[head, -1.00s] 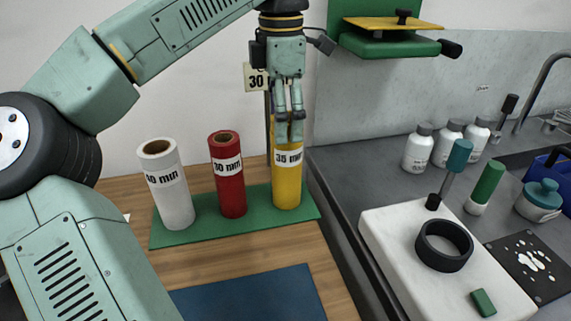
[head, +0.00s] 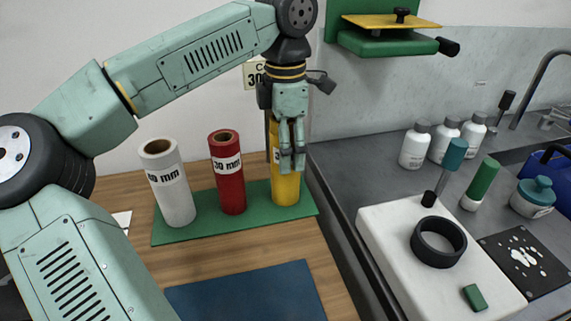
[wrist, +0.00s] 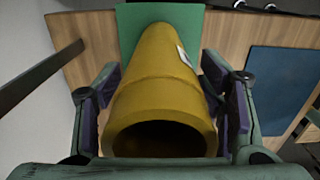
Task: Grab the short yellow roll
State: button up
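The yellow roll (head: 286,191) stands upright on the green mat (head: 240,218), at the right end of a row of three rolls. My gripper (head: 290,160) is lowered over its upper part, pointing down, and hides much of it and its label in the head view. In the wrist view, the yellow roll (wrist: 160,85) lies between the two purple-padded fingers, its open end nearest the camera. The fingers are apart, one on each side, with narrow gaps visible beside the roll. The gripper is open.
A red roll (head: 228,185) and a white roll (head: 171,195) stand left on the same mat. A blue mat (head: 247,295) lies in front. The dark counter on the right holds bottles and a white block (head: 400,240). A green bracket (head: 385,42) is above right.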

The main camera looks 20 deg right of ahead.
jog(key=c, duration=1.2)
jog(key=shift+o, duration=0.2)
jog(key=shift+r, duration=0.1)
